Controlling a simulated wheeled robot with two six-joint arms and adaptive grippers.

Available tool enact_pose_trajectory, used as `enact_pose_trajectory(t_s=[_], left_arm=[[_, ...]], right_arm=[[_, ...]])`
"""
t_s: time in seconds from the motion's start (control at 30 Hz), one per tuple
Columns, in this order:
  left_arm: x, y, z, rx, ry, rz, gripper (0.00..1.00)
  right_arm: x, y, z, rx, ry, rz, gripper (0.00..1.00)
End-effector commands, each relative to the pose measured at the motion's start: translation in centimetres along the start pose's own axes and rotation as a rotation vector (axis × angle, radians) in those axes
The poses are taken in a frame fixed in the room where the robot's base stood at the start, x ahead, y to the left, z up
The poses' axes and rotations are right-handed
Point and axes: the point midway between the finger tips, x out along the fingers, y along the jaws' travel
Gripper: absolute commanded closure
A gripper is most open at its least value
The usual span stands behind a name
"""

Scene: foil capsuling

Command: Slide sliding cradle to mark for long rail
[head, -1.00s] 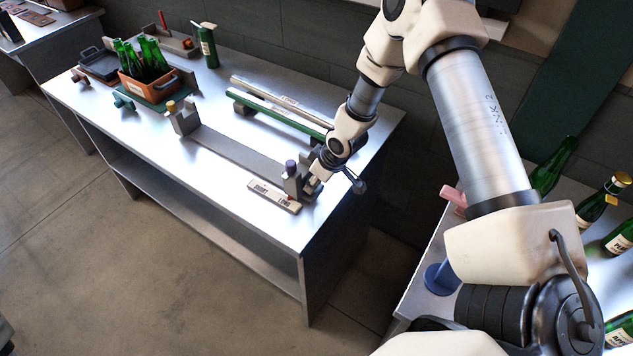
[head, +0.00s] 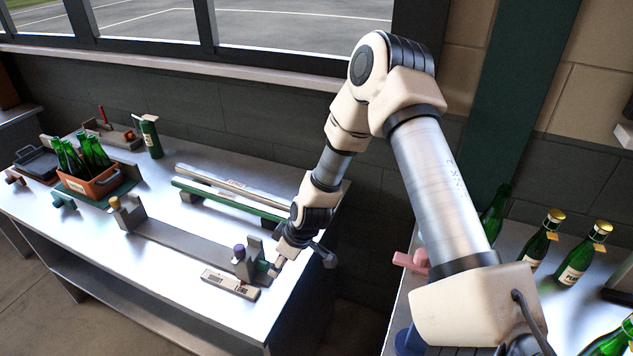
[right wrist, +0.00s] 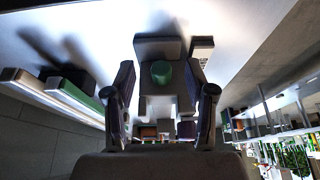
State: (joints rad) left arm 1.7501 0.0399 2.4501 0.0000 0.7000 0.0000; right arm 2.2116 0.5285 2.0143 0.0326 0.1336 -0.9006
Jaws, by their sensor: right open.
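The cradle block with a purple knob (head: 240,254) stands at the right end of a long grey rail (head: 190,243) on the steel bench. A second block with a yellow knob (head: 125,213) stands at the rail's left end. A pale marked strip (head: 230,284) lies in front of the purple-knobbed block. My right gripper (head: 275,268) is at that block's right side. In the right wrist view, my open gripper (right wrist: 164,103) has a finger on each side of a green round knob (right wrist: 161,72) on the grey block. Contact cannot be told. My left gripper is out of view.
Behind the rail lie long bars on a green-edged support (head: 230,199). An orange crate (head: 95,184) of green bottles and a dark green cylinder (head: 151,137) stand at the back left. Another bench on the right holds bottles (head: 575,255) and a pink piece (head: 411,262).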

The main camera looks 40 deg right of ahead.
Motion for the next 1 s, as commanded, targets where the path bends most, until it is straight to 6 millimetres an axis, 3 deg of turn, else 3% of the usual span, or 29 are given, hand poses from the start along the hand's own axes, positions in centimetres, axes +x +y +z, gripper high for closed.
enact_pose_trajectory(t_s=[0.53, 1.0], left_arm=[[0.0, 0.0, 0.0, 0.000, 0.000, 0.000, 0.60], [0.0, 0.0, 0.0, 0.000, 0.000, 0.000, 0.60]], right_arm=[[-3.4, 0.1, 8.1, 0.010, 0.005, 0.002, 0.45], [-3.8, 0.1, 9.1, 0.006, -0.002, 0.001, 0.45]])
